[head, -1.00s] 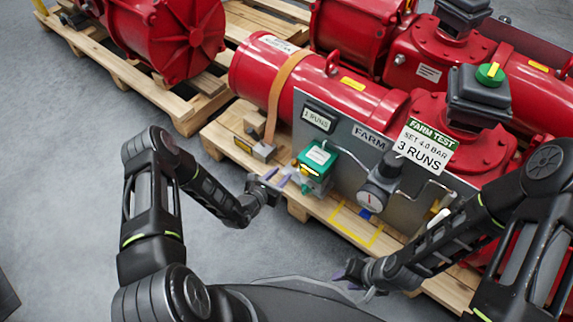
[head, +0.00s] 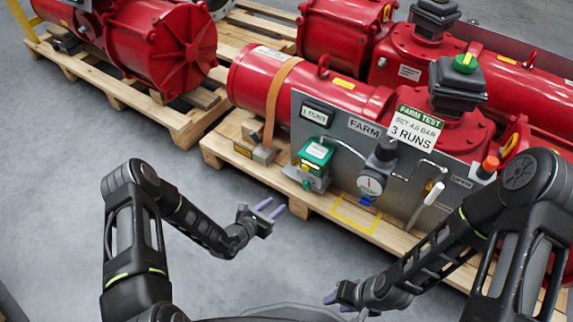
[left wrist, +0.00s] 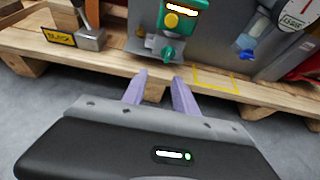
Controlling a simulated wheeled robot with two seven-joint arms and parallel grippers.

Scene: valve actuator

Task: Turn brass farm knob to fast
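My left gripper (head: 271,207) is open and empty, in front of and apart from the unit. In the left wrist view its two purple fingers (left wrist: 159,82) are spread below the lever. My right gripper (head: 337,301) is low in front, open and empty.
A FARM TEST sign (head: 412,127) reads 3 runs. The wooden pallet (head: 227,152) edge lies below; the floor ahead is clear.

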